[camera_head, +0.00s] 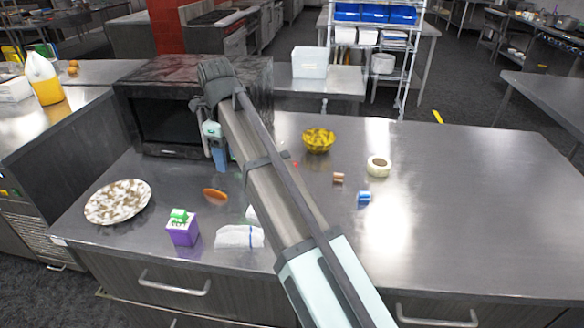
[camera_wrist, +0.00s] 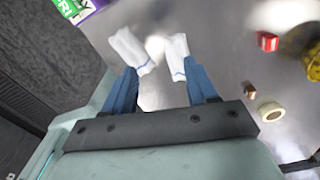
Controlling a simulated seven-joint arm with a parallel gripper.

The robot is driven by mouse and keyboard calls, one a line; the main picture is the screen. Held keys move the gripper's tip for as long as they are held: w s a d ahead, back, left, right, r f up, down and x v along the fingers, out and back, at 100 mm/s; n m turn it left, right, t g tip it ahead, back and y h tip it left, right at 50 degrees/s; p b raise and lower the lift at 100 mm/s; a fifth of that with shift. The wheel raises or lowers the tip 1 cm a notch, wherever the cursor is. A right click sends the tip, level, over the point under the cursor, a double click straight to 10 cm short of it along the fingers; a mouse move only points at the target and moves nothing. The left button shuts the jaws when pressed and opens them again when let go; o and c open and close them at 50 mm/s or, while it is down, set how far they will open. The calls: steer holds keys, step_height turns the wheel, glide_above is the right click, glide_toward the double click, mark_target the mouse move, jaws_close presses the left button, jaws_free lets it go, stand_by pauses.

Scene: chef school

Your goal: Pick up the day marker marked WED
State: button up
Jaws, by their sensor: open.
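I cannot read WED on any object. A small red block with a pale face (camera_wrist: 267,41) lies on the counter in the wrist view, right of my gripper and apart from it. A speck of red (camera_head: 295,165) shows beside my arm in the head view; the arm may hide the rest. A green block with white letters that look like FRI (camera_wrist: 66,6) is at the wrist view's upper left; in the head view a green block (camera_head: 179,215) sits on a purple box (camera_head: 182,232).
A small brown block (camera_head: 338,177), a blue block (camera_head: 364,197), a tape roll (camera_head: 378,166) and a yellow bowl (camera_head: 318,140) stand to the right. A dark microwave (camera_head: 172,125) stands behind.

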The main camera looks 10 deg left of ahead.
steer(key=w+d+f+m+y, duration=0.1)
steer(key=w+d+f+m, duration=0.15)
steer(key=w+d, duration=0.85)
steer(key=w+d+f+m+y, duration=0.1)
steer(key=w+d+f, duration=0.2)
steer(key=w+d, duration=0.75)
steer(key=w+a+n+y, duration=0.1)
steer(key=a+n+y, duration=0.2)
steer(key=n, duration=0.3)
steer(key=shift+m, duration=0.25)
steer(key=x, duration=0.7)
steer(key=shift+w+f, duration=0.3)
steer(key=shift+f, duration=0.05)
steer(key=shift+x, duration=2.6)
steer(key=shift+w, duration=0.1)
jaws_close()
